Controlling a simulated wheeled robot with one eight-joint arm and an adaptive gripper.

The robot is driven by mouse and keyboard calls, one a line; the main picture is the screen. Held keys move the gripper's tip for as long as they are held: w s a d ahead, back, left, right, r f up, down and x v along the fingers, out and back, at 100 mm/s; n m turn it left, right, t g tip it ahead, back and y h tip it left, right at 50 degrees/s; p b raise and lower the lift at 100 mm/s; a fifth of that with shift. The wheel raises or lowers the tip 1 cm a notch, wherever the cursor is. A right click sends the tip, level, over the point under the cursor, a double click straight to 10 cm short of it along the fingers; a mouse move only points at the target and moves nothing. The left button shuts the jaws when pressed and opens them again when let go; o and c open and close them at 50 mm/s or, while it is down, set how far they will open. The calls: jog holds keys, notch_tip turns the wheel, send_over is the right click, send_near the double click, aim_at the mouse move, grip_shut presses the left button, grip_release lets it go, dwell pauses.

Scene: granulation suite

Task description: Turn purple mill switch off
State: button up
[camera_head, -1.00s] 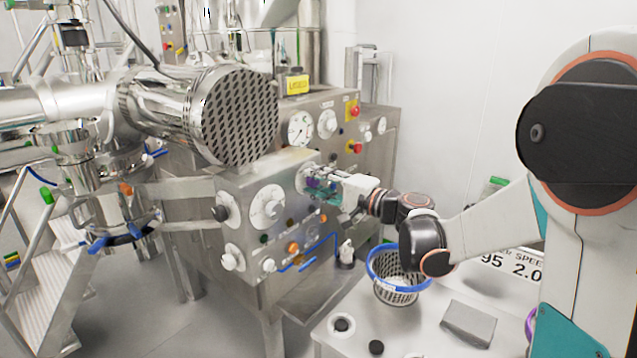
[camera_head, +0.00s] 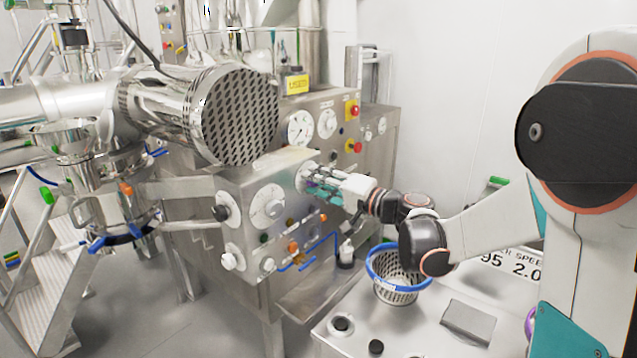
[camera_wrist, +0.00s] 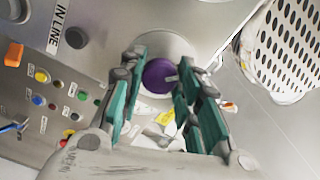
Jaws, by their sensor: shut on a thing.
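The purple mill switch (camera_wrist: 158,76) is a round knob on a pale round plate on the steel control panel, in the upper middle of the wrist view. My gripper (camera_wrist: 160,84) has its teal-padded fingers on either side of the knob, shut on it. In the head view my gripper (camera_head: 318,186) reaches left to the round plate at the panel's upper right. The knob is mostly hidden there by the fingers. A small pale mark shows on the knob's right edge in the wrist view.
The panel (camera_head: 222,192) carries other dials and several coloured buttons left of my gripper. A perforated drum (camera_head: 240,115) hangs above the panel. A blue-rimmed basket (camera_head: 397,290) stands on the table below my arm. A red stop button (camera_head: 354,110) is further back.

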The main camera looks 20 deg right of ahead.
jog(key=shift+f, duration=0.1)
jog(key=o, duration=1.1)
jog(key=shift+c, duration=0.2)
jog(key=shift+s, duration=0.1)
jog(key=v, duration=1.2)
jog(key=shift+a, duration=0.1)
